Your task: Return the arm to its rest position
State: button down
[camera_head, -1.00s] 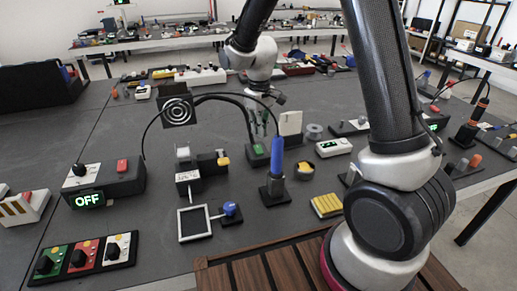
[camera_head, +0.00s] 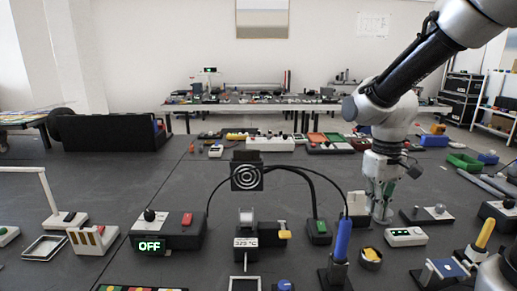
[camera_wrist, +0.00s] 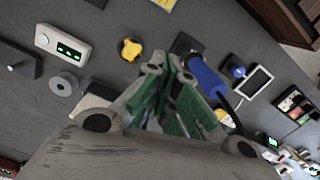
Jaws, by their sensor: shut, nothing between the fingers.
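My arm (camera_head: 425,65) comes in from the upper right of the head view and bends at the elbow. My gripper (camera_head: 381,217) hangs pointing down above the right half of the dark workbench (camera_head: 120,190), behind a small round pot with yellow in it. It is shut and empty. In the wrist view the green-padded fingers of my gripper (camera_wrist: 165,72) are together with nothing held between them. In the head view the gripper's lower end overlaps a pale upright block, and I cannot tell the gap between them.
A blue-handled iron (camera_head: 342,240) stands upright near my gripper. A black fan (camera_head: 247,177) with cables, an OFF control box (camera_head: 168,231) and a white display box (camera_head: 405,237) share the bench. A black bin (camera_head: 105,132) is at back left. The left-centre bench is fairly clear.

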jog(key=s+d+r+m+t, duration=0.3)
jog(key=s+d+r+t, duration=0.2)
jog(key=s+r, duration=0.5)
jog(key=shift+s+d, duration=0.9)
jog(key=shift+d, duration=0.1)
